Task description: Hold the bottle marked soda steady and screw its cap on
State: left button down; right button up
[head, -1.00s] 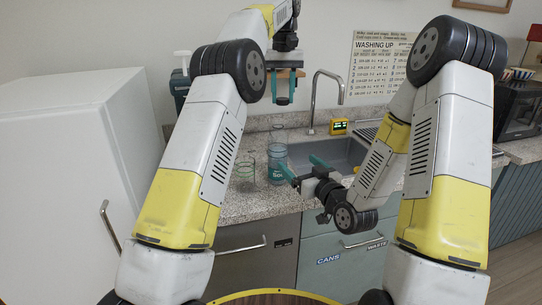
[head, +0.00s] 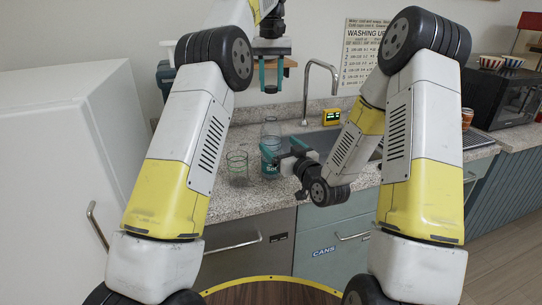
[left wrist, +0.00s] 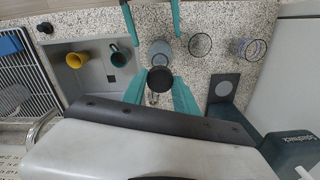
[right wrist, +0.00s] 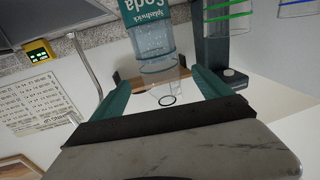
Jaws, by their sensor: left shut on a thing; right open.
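The clear soda bottle (head: 271,166), with a teal label, stands upright and uncapped on the counter. It shows upside down in the right wrist view (right wrist: 155,42) and from above in the left wrist view (left wrist: 160,50). My left gripper (head: 270,84) is high above the bottle, shut on the dark round cap (left wrist: 160,77); the cap also shows in the head view (head: 270,89). My right gripper (head: 281,148) is open at the bottle's side, its fingertips near the bottle's two sides. Contact cannot be told.
A clear glass with green rings (head: 237,170) stands left of the bottle. Another ringed glass (left wrist: 249,48) shows in the left wrist view. The sink (left wrist: 92,72) holds a yellow mug (left wrist: 77,60) and a teal mug (left wrist: 118,58). A yellow timer (head: 331,117) stands behind.

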aim_at(271, 137)
jog(key=x, duration=0.6)
jog(key=shift+w+a, duration=0.15)
jog(key=shift+w, duration=0.2)
jog(key=shift+c, duration=0.5)
grip_shut()
